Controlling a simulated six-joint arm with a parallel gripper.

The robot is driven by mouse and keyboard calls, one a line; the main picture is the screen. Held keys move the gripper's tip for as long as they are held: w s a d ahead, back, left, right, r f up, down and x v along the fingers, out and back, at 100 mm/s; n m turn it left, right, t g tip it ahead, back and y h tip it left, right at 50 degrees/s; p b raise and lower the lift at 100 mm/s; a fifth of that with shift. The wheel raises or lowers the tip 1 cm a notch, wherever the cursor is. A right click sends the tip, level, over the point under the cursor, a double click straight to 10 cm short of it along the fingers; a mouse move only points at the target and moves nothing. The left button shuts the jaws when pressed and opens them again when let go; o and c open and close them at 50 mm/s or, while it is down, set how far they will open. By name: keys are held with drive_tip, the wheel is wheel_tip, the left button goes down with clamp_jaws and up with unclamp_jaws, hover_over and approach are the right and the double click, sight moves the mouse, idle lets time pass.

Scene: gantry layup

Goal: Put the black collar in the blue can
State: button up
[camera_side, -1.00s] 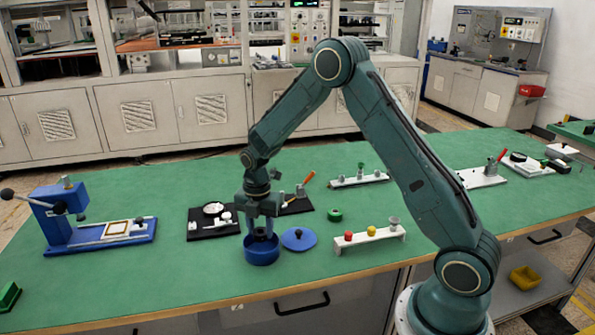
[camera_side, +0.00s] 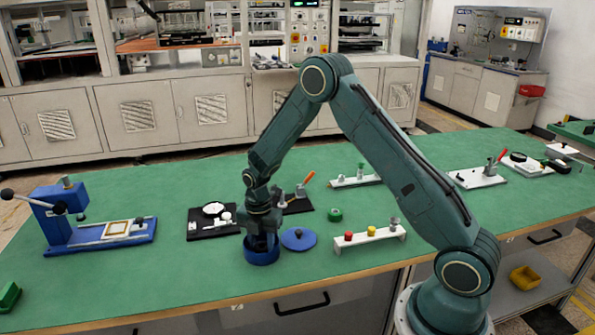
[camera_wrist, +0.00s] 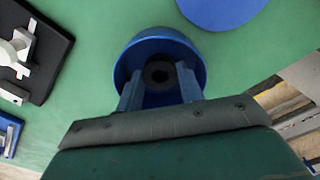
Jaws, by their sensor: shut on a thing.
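The blue can (camera_side: 262,257) stands open on the green bench, and it also shows in the wrist view (camera_wrist: 136,55). My gripper (camera_side: 262,240) points down into the can's mouth from above. In the wrist view the black collar (camera_wrist: 158,73) is a dark ring between the two fingertips of my gripper (camera_wrist: 158,82), inside the can's rim. My gripper is shut on the collar. The can's wall hides the collar in the side view. I cannot tell whether the collar touches the can's floor.
A blue lid with a knob (camera_side: 298,239) lies flat just right of the can. A white rack with coloured pegs (camera_side: 370,237) stands farther right. A black plate with a gauge (camera_side: 212,222) lies to the left. A green ring (camera_side: 335,214) lies behind the lid.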

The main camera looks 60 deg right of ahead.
drive_tip(key=o, duration=0.8)
drive_tip(key=shift+f, duration=0.1)
drive_tip(key=shift+o, duration=0.2)
wheel_tip(320, 180, up, 12)
drive_tip(key=shift+r, duration=0.25)
idle(0.5)
